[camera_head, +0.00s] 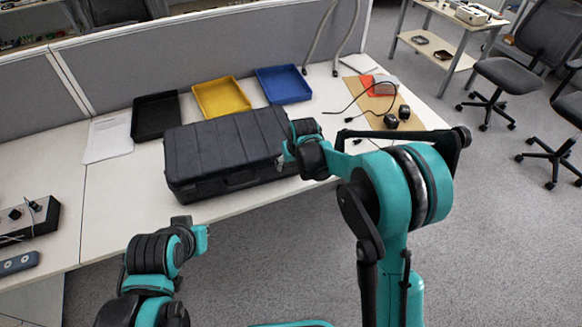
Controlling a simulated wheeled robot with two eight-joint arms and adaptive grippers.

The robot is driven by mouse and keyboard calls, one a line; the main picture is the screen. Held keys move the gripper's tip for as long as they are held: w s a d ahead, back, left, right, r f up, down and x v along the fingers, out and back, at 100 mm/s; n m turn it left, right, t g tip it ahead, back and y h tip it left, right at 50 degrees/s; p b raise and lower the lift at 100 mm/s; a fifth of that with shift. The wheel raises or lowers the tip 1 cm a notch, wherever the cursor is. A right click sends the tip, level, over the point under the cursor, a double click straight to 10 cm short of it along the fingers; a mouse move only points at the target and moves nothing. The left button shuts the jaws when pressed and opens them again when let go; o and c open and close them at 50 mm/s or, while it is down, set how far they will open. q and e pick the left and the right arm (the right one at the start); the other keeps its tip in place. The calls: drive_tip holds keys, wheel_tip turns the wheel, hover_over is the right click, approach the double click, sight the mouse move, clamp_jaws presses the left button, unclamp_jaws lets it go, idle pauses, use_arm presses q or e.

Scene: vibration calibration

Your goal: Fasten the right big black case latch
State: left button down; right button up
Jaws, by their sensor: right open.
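The big black case (220,143) lies on the white table with its lid down and its front face toward me. A handle (241,181) shows low on that front face. My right gripper (282,161) is at the front right edge of the case, with its jaws open. It and its wrist cover the right part of the front face, so the right latch is hidden, and I cannot tell whether they touch the case. My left gripper (189,222) is in front of the table, apart from the case; its fingers are too unclear to read.
Black (155,131), yellow (222,110) and blue (284,98) trays stand behind the case, before a grey partition. A tan board (392,98) with cables and black parts lies at right. A control box (33,217) is at far left. The table (120,200) is bare left of the case.

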drive_tip(key=shift+w+f, duration=0.25)
drive_tip(key=shift+f, duration=0.4)
drive_tip(key=c, duration=1.2)
drive_tip(key=shift+o, duration=0.2)
drive_tip(key=shift+w+a+r+g+h+p, duration=0.25)
drive_tip(key=shift+w+r+g+p, duration=0.2)
drive_tip(key=shift+g+p, duration=0.45)
drive_tip(key=shift+w+a+g+h+p, duration=0.1)
drive_tip(key=shift+w+g+h+p, duration=0.2)
drive_tip(key=shift+g, duration=0.6)
drive_tip(key=shift+w+g+h+p, duration=0.15)
drive_tip(key=shift+w+g+p, duration=0.15)
drive_tip(key=shift+g, duration=0.6)
drive_tip(key=shift+s, duration=0.1)
drive_tip(key=o, duration=1.2)
drive_tip(key=shift+c, duration=0.2)
